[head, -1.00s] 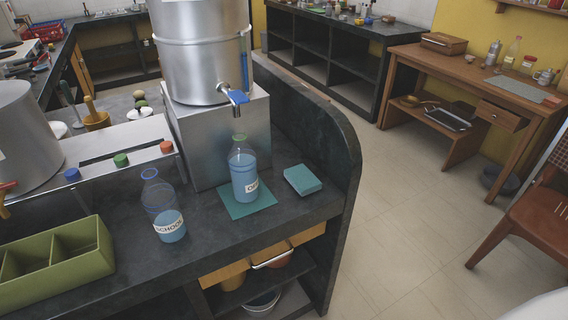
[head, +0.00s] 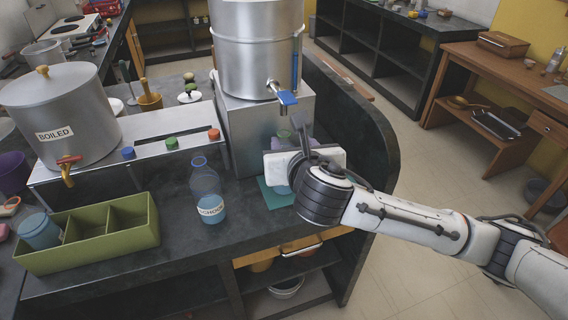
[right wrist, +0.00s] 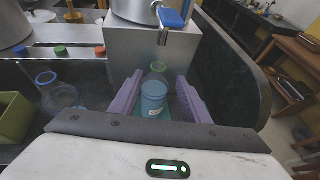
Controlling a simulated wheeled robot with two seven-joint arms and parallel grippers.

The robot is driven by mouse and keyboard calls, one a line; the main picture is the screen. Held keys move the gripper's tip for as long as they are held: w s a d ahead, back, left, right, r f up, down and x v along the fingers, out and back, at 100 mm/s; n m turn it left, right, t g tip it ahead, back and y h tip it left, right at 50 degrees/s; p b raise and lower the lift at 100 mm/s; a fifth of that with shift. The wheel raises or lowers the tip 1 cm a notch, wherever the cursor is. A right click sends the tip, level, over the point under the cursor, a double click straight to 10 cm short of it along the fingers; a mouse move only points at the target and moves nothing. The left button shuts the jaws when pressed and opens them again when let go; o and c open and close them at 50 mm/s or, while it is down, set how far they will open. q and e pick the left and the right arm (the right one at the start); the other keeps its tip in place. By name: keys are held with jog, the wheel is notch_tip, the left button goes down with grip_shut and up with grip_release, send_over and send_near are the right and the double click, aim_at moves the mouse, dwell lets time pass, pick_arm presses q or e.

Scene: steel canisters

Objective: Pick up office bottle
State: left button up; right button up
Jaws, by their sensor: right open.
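The office bottle is mostly hidden behind my right gripper in the head view. In the right wrist view the office bottle (right wrist: 154,98), clear with blue liquid and a white label, stands upright on the teal mat (head: 277,196) below the canister tap. My right gripper (right wrist: 153,98) is open, with its purple fingers on either side of the bottle; I cannot tell whether they touch it. The school bottle (head: 207,192), also with blue liquid, stands to the left and shows in the right wrist view (right wrist: 58,95). My left gripper is not in view.
A steel canister (head: 255,50) with a blue-handled tap (head: 287,97) stands on a metal box behind the bottle. A canister labelled BOILED (head: 58,110) is at left. A green divided box (head: 95,246) holds a blue cup (head: 40,232). The counter's curved raised edge (head: 375,130) is at right.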

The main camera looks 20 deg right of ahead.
aim_at(285, 135)
jog(key=x, duration=0.9)
jog(key=shift+w+a+f, duration=0.1)
jog(key=shift+w+a, duration=0.05)
jog(key=shift+a, duration=0.05)
grip_shut()
dwell(1.1)
